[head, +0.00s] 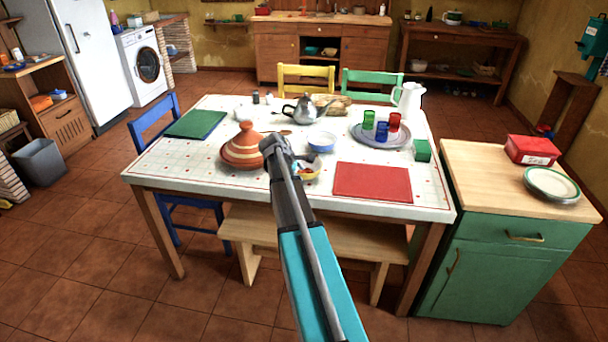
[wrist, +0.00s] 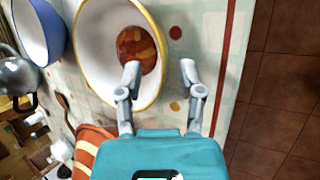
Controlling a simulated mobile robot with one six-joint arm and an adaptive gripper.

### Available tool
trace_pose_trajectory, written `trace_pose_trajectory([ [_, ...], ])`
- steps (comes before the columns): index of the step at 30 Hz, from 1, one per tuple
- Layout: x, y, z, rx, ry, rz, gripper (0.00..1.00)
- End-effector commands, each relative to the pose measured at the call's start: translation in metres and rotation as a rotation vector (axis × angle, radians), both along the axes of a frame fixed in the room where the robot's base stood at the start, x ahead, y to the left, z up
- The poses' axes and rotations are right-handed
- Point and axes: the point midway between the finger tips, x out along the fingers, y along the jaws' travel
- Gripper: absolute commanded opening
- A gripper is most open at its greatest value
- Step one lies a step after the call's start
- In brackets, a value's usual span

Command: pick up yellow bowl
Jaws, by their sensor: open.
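The yellow bowl (wrist: 91,77) has a yellow rim, a white inside and an orange-red patch at its bottom. In the head view the yellow bowl (head: 313,172) stands on the table, partly hidden by my arm. My gripper (wrist: 160,75) is open. In the wrist view its left finger overlaps the bowl's inside and its right finger is outside the rim, over the tablecloth. The near rim lies between the fingers in that picture. Nothing is held. I cannot tell the fingertips' height over the rim.
A blue bowl (head: 321,143) stands just behind the yellow bowl. A striped tagine (head: 243,150) is to the left, and a kettle (head: 305,111) behind. A red mat (head: 372,182) lies flat to the right. A tray (head: 362,140) holds several coloured cups.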

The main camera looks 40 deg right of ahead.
Motion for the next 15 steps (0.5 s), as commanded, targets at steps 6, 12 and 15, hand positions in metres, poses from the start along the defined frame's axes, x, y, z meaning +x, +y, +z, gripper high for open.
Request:
trace_pose_trajectory([
  [6,-0.001,-0.014,-0.020,0.000,0.001,0.001,0.49],
  [12,-0.001,-0.021,-0.030,0.001,-0.001,0.000,0.49],
  [15,-0.001,-0.023,-0.032,0.000,-0.001,0.001,0.49],
])
